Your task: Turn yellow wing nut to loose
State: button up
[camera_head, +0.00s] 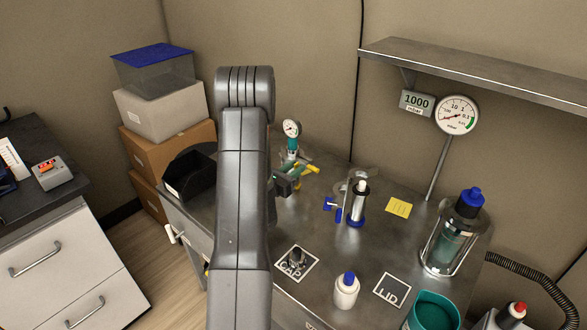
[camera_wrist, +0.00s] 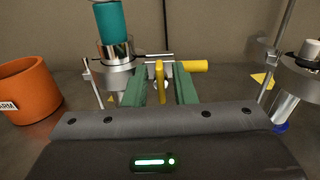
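A yellow upright wing, which I take as the wing nut (camera_wrist: 159,84), stands between the two green fingers of my gripper (camera_wrist: 167,88) in the wrist view. The fingers are apart, with a visible gap on the wing's right side; I cannot tell whether the left finger touches it. A yellow bar (camera_wrist: 193,66) extends right behind the fingers. In the head view my gripper (camera_head: 296,178) is at the stand with the teal-bodied gauge (camera_head: 292,140), and yellow parts (camera_head: 312,168) show beside it. The nut's own turn position is unclear.
A clamp stand with a blue-based cylinder (camera_head: 356,205) stands to the right. A black bin (camera_head: 190,172) is at the left. A cap on its marked card (camera_head: 297,258) and a white bottle (camera_head: 346,290) are in front. An orange cup (camera_wrist: 28,90) is left in the wrist view.

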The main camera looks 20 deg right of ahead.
grip_shut()
